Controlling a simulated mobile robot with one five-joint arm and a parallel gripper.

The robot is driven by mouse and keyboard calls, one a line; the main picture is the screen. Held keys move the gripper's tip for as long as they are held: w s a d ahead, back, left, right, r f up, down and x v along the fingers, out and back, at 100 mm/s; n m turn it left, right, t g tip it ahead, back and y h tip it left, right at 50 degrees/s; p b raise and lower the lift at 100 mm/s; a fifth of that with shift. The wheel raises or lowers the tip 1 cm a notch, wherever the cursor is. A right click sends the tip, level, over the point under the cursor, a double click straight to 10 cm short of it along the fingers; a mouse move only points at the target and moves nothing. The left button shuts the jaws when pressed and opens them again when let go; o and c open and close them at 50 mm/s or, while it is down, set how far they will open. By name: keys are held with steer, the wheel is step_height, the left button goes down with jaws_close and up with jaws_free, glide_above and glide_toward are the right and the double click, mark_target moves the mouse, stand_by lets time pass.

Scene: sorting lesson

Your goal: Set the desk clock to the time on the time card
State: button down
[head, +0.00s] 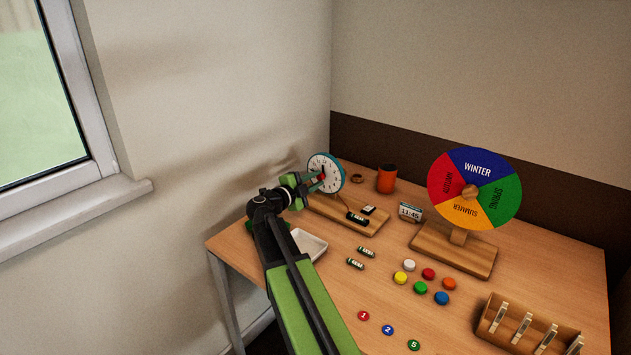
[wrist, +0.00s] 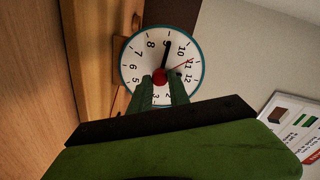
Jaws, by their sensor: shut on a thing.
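The desk clock (head: 334,164) has a white face with a blue rim and stands upright on a wooden base. In the wrist view its face (wrist: 128,88) appears turned sideways. A thick black hand (wrist: 167,56) points at the 9; a thin red hand (wrist: 182,65) points near the 10–11 side. A red knob (wrist: 160,76) sits at the centre. My gripper (head: 317,180) is at the clock face, its two green fingers (wrist: 161,88) shut on the knob. The time card (head: 410,212) appears to read 11:45.
An orange mug (head: 386,178) stands right of the clock. A season wheel (head: 477,190), coloured discs (head: 420,287) and a wooden rack (head: 530,328) fill the right side.

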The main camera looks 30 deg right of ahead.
steer(key=shift+n, duration=0.3)
steer(key=c, duration=1.2)
jaws_free()
steer(key=shift+c, duration=0.2)
steer(key=p+v, duration=0.1)
steer(key=v, duration=1.6)
steer(key=shift+a, duration=0.25)
